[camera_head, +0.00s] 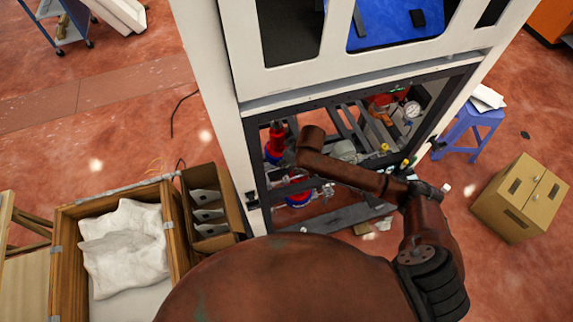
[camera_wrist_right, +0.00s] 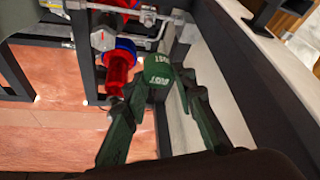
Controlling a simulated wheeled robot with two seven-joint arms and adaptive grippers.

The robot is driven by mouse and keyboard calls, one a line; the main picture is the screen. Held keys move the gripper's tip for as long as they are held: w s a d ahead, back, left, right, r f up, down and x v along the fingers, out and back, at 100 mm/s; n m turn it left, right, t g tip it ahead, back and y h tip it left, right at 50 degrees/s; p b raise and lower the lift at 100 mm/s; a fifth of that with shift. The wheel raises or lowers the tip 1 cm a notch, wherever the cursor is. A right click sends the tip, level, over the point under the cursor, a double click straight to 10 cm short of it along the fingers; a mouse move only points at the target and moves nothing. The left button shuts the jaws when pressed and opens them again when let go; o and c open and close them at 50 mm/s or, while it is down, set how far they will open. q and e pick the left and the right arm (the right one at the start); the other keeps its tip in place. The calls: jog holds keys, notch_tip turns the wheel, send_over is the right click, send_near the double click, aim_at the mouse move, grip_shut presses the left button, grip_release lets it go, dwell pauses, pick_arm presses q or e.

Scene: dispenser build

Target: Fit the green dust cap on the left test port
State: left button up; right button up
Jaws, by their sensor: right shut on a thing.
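The green dust cap (camera_wrist_right: 158,70) shows in the right wrist view, with pale lettering on its side. My right gripper (camera_wrist_right: 160,84) has its dark green fingers on either side of the cap and is shut on it. The cap is held in front of metal pipework and a red cylinder with a blue collar (camera_wrist_right: 121,62). I cannot tell which fitting is the left test port. In the head view my right arm reaches into the cabinet's lower opening, and I cannot make out its gripper or the cap there. My left gripper is in neither view.
The white cabinet (camera_head: 222,85) has a dark lower frame around pipes, red parts and a round gauge (camera_head: 412,109). A cardboard box (camera_head: 520,197) and blue stool (camera_head: 470,128) stand at right. A wooden crate (camera_head: 66,235) and a divided box (camera_head: 232,185) stand at left.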

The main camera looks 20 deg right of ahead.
jog(key=n, duration=0.2)
send_over(286, 177)
jog(key=shift+y, duration=0.3)
jog(key=f, duration=0.5)
jog(key=shift+w+d+f, duration=0.1)
jog(key=shift+w+f, duration=0.1)
jog(key=shift+f, duration=0.45)
pick_arm(q)
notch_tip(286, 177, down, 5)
jog(key=b, duration=0.5)
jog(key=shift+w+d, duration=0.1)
pick_arm(e)
notch_tip(286, 177, down, 4)
jog(key=shift+r, duration=0.1)
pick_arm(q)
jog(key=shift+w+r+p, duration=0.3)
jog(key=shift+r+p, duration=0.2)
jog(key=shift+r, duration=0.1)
pick_arm(e)
jog(key=shift+s, duration=0.1)
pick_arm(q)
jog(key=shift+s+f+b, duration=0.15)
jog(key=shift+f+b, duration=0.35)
pick_arm(e)
jog(key=shift+f, duration=1.5)
jog(key=o, duration=1.2)
jog(key=shift+c, duration=0.2)
jog(key=shift+o, duration=0.4)
